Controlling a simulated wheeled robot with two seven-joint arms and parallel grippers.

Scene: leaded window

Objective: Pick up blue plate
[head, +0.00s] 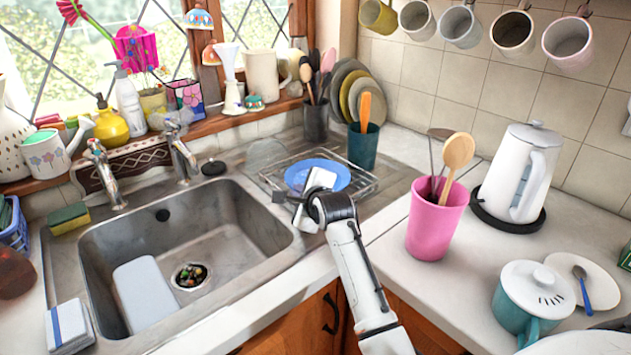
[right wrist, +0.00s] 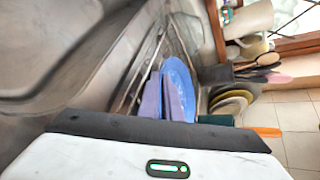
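The blue plate (head: 297,176) lies on the wire dish rack at the right of the sink. My right gripper (head: 320,180) is at the plate's near side, and its pale fingers cover part of the plate. In the right wrist view the two fingers (right wrist: 162,97) are close together, in front of the blue plate (right wrist: 178,70). Whether the plate's rim is between them is not clear. My left gripper is in neither view.
The rack (head: 365,188) is wire. The steel sink (head: 250,215) is at left with a white board (head: 143,290) in it. A teal cup (head: 363,150) stands behind the plate. A pink cup (head: 436,228) and a kettle (head: 520,175) stand at right.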

